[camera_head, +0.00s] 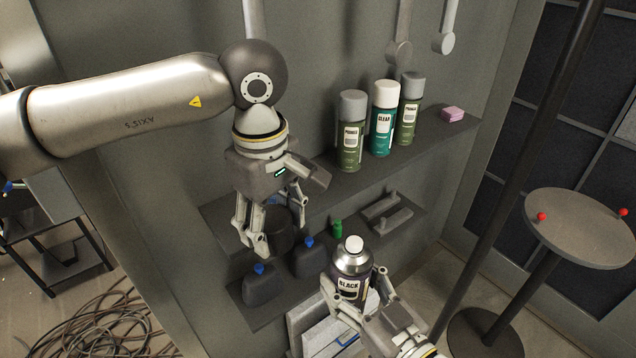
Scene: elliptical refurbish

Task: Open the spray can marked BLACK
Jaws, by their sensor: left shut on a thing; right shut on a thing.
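The spray can marked BLACK (351,267) is upright at the lower middle, with a silver shoulder and a small white nozzle showing on top. No cap covers the nozzle. My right gripper (357,289) is shut around the can's body, with fingers on both sides of the label. My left gripper (277,238) points down, up and to the left of the can and apart from it. It is shut on a dark cylindrical piece (280,232), which looks like a cap; the fingers partly hide it.
Two PRIMER cans (351,135) (409,110), a CLEAR can (382,122) and a pink block (452,114) stand on the upper shelf. Dark bottles with blue tops (263,288) and a small green bottle (337,228) are lower. A round stool (580,235) stands right; coiled cable (95,325) lies left.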

